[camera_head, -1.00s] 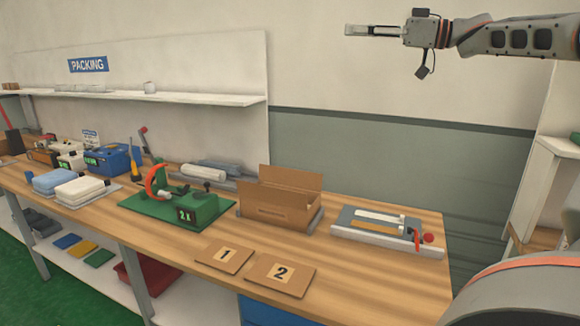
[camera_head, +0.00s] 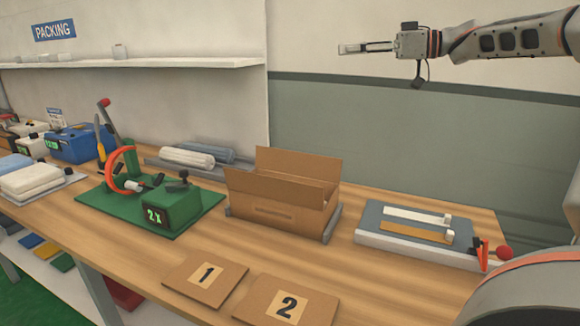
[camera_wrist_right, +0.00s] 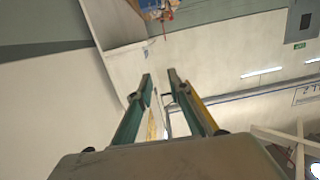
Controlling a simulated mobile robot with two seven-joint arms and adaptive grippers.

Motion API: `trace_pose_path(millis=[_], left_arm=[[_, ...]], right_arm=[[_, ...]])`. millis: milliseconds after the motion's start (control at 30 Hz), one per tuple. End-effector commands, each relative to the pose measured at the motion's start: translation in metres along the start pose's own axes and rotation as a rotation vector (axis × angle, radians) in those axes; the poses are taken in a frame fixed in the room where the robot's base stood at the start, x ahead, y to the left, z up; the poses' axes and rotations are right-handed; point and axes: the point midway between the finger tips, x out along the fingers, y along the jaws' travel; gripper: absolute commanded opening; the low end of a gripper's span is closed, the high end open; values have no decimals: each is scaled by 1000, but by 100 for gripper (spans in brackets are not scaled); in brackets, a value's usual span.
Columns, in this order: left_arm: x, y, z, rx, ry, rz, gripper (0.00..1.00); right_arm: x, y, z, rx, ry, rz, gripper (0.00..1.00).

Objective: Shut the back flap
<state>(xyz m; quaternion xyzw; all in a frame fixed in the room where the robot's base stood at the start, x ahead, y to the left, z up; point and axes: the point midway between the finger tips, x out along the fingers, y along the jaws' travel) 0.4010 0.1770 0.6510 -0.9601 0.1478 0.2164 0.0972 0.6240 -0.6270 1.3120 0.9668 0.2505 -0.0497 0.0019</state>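An open brown cardboard box (camera_head: 280,211) sits on the wooden bench in the head view. Its back flap (camera_head: 298,165) stands up along the far side. Its front flap (camera_head: 262,187) is also raised, leaning toward the front. The inside of the box is mostly hidden. My right gripper (camera_head: 345,48) is high at the upper right of the head view, in front of the wall, well above and apart from the box. Its fingers (camera_wrist_right: 160,77) are apart with nothing between them in the right wrist view. My left gripper is not in view.
A taping tool on a green base (camera_head: 170,205) stands left of the box. A grey board with strips (camera_head: 375,222) lies to the right. Cards marked 1 (camera_head: 190,291) and 2 (camera_head: 265,310) lie in front. Film rolls (camera_head: 187,157) lie behind left. A shelf (camera_head: 130,66) runs along the wall.

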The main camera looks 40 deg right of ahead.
Motion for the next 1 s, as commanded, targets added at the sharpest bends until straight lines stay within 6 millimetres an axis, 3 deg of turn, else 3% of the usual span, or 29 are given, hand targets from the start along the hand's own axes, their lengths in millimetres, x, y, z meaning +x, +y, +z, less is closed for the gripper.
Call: trace_pose_path(millis=[33,300,400,500,600,767,1000], left_arm=[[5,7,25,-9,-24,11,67],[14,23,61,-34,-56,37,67],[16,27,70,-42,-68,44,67],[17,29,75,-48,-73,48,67],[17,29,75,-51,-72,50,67],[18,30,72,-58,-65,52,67],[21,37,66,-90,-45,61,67]], right_arm=[[24,11,50,25,-49,-2,19],[87,40,200,111,-204,-8,19],[101,47,243,136,-249,-9,19],[110,50,271,152,-278,-11,19],[114,52,285,160,-293,-11,19],[123,52,292,162,-299,-12,19],[157,52,306,163,-304,-12,19]])
